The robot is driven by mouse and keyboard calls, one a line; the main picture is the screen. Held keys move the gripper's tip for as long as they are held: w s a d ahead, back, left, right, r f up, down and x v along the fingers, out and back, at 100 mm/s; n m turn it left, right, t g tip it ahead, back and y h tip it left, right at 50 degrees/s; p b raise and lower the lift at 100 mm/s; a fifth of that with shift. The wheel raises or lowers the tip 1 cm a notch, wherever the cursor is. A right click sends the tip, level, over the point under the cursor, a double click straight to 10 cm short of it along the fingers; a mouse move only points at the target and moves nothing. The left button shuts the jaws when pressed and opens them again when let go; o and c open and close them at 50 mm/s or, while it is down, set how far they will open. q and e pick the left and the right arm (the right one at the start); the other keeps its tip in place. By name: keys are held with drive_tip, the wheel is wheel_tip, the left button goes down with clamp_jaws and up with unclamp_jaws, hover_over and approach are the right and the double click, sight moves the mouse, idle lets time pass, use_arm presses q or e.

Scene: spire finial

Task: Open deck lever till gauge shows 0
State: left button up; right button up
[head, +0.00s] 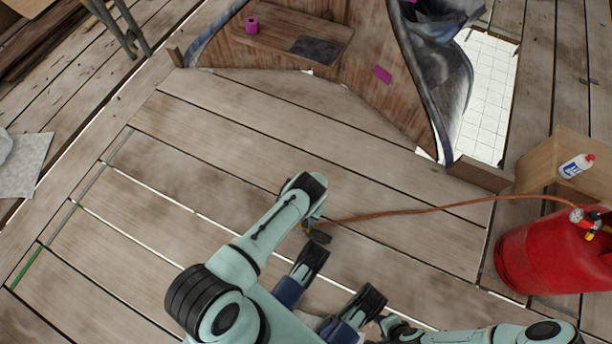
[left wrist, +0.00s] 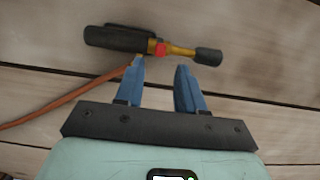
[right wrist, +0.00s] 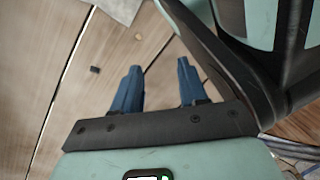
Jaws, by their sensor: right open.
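A hand torch lies on the plank deck, with a black handle (left wrist: 115,38), a small red part (left wrist: 160,49), a yellow-brown tube and a dark nozzle (left wrist: 208,56). My left gripper (left wrist: 160,68) is open and empty, its fingertips just short of the torch; I cannot tell whether they touch it. In the head view the torch (head: 319,236) is partly hidden by my left arm. The gauge (head: 576,215) on the red gas cylinder (head: 550,255) is too small to read. I cannot make out a separate deck lever. My right gripper (right wrist: 160,68) is open and empty above planks.
An orange hose (head: 420,211) runs from the torch across the deck to the cylinder. A white bottle (head: 575,166) is on a wooden box (head: 560,150) at right. A wooden structure with an opening stands at the back.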

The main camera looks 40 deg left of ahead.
use_arm(q)
drive_tip(key=p+v, duration=0.1)
drive_tip(key=v, duration=0.6)
drive_tip(key=shift+p, duration=0.4)
use_arm(e)
drive_tip(key=shift+t, duration=0.9)
drive_tip(key=w+r, duration=0.2)
drive_tip(key=w, duration=0.1)
drive_tip(key=w+r, duration=0.1)
drive_tip(key=shift+w+a+r, duration=0.3)
use_arm(q)
drive_tip(key=shift+r, duration=0.1)
